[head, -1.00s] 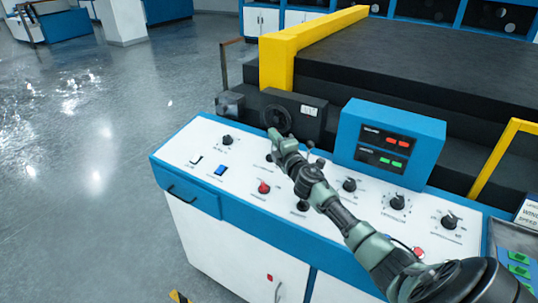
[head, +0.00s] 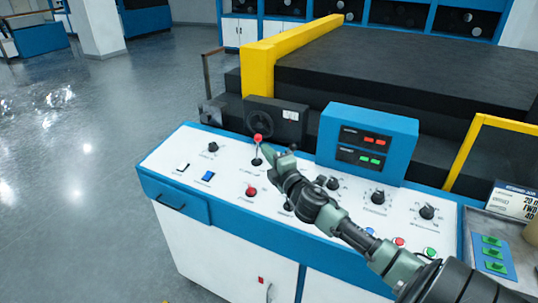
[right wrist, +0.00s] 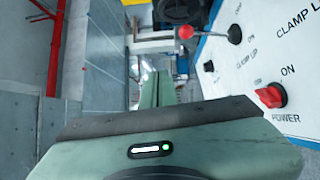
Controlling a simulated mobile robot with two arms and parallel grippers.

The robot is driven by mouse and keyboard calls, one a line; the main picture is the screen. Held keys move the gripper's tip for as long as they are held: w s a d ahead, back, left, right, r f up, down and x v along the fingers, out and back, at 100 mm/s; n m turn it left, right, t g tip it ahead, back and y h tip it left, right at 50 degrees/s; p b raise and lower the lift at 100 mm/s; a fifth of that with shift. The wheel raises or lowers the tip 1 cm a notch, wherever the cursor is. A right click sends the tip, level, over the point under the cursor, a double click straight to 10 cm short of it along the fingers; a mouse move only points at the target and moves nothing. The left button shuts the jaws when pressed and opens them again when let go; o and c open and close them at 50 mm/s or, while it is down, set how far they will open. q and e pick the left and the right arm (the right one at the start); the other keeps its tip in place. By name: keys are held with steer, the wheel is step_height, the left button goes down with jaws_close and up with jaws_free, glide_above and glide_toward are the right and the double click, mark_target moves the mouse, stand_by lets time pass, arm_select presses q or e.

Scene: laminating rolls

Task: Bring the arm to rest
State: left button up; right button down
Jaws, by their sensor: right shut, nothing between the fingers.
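My right arm reaches in from the lower right over the white control panel (head: 225,178). Its gripper (head: 268,151) is shut and empty, just right of a red-balled lever (head: 258,140) that stands up from the panel. In the right wrist view the shut fingers (right wrist: 156,87) point away from the camera, and the lever's red ball (right wrist: 186,32) shows to their upper right, apart from them. A red power knob (right wrist: 270,96) lies right of the fingers; it also shows in the head view (head: 251,191). My left gripper is not in view.
A blue display box (head: 368,140) stands at the panel's back, right of the gripper. Several black knobs, including one (head: 377,197), lie near my forearm. A yellow rail (head: 300,45) and a dark machine bed (head: 410,75) are behind. Open floor (head: 70,200) lies left.

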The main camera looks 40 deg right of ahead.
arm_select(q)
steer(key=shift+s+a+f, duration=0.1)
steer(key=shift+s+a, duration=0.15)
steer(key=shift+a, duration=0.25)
arm_select(e)
steer(key=shift+s+f, duration=0.1)
steer(key=shift+s, duration=0.2)
steer(key=shift+s, duration=0.1)
